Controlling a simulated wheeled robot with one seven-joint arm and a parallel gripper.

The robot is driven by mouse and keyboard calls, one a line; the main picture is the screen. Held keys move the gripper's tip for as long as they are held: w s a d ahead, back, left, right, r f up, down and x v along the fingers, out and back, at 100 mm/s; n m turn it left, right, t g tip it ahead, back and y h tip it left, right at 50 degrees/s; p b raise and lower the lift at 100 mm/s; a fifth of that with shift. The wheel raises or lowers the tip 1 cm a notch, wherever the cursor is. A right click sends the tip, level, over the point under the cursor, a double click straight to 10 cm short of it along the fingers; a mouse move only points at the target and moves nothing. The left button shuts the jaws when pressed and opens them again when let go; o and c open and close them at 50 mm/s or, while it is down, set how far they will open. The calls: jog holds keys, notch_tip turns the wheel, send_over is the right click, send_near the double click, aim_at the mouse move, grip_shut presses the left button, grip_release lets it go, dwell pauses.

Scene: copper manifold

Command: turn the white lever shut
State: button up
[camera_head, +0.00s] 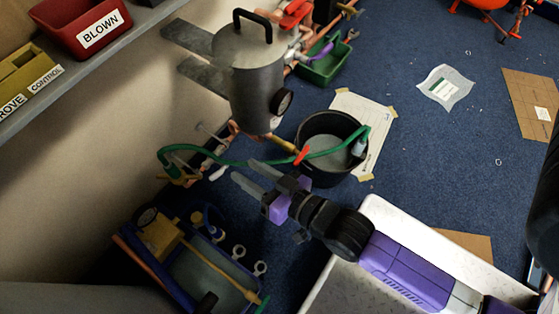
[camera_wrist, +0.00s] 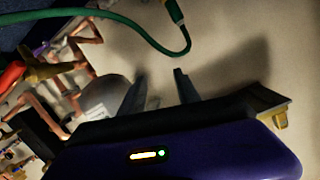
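What looks like the white lever (camera_head: 218,172) is a small pale handle on the copper pipework by the wall, in the head view just left of my gripper (camera_head: 250,176). My gripper is open, its two grey fingers apart with nothing between them. The fingers point toward the pipework and do not appear to touch the lever. In the wrist view the open fingers (camera_wrist: 160,88) show against a pale surface. I cannot make out the white lever there.
A green hose (camera_head: 235,163) runs from the pipework past the fingers to a black bucket (camera_head: 321,178). A red lever (camera_head: 302,155) is near the bucket. A grey tank (camera_head: 250,85) stands above. A blue tool tray (camera_head: 180,293) lies below left. Copper pipes (camera_wrist: 75,65) show in the wrist view.

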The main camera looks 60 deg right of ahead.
jog(key=s+r+n+t+b, duration=0.1)
jog(key=s+r+n+b, duration=0.1)
jog(key=s, duration=0.5)
jog(key=shift+s+r+n, duration=0.3)
jog(key=shift+s+r, duration=0.05)
jog(key=shift+r, duration=0.25)
jog(key=shift+d, duration=0.1)
